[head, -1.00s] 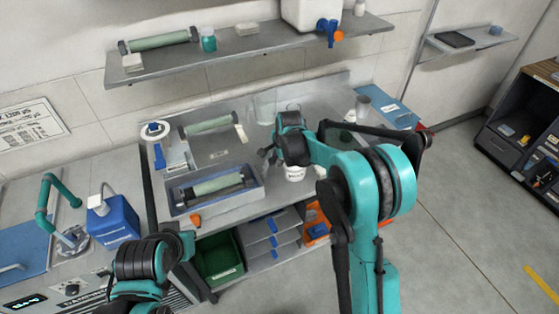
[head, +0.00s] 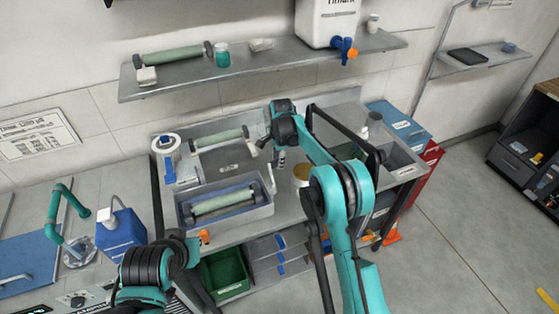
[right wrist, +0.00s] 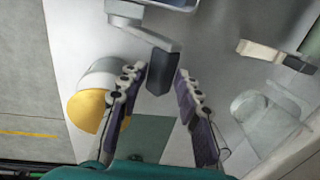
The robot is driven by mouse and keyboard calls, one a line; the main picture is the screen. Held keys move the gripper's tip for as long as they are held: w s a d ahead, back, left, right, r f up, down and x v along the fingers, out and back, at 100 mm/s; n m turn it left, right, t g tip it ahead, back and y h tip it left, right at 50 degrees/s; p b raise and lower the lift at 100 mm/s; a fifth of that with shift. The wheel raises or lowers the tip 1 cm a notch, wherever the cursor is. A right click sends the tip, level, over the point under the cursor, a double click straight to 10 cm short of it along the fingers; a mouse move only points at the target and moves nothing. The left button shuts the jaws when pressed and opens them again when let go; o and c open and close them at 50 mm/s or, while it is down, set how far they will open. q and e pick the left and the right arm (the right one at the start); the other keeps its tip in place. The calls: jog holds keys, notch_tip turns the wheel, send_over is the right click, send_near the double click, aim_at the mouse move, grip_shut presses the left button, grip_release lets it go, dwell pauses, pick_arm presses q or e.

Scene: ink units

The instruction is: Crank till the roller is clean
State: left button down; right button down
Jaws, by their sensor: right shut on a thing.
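A pale green roller (head: 222,201) with dark ends lies in a blue-grey tray (head: 185,223) on the bench. Whether ink remains on it is too small to tell. My right gripper (head: 270,148) is at the tray's right side. In the right wrist view, my right gripper (right wrist: 161,82) has its fingers on either side of the dark crank handle (right wrist: 160,76), shut on it. A grey crank arm (right wrist: 148,38) runs from the handle toward the tray (right wrist: 175,3).
A second green roller (head: 218,139) lies behind the tray. A yellow-topped jar (head: 302,171) stands close to the right gripper, and a clear beaker (right wrist: 265,118) stands on its other side. A shelf (head: 270,67) overhangs the bench.

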jog(key=shift+w+a+f, duration=0.2)
jog(key=shift+w+f, duration=0.25)
jog(key=shift+w, duration=0.1)
jog(key=shift+s, duration=0.1)
jog(key=c, duration=1.6)
grip_release()
jog(key=shift+a, duration=0.1)
jog(key=shift+o, duration=1.4)
jog(key=shift+f, duration=0.15)
jog(key=shift+w+f, duration=0.2)
jog(key=shift+w, duration=0.3)
jog(key=shift+s+r, duration=0.2)
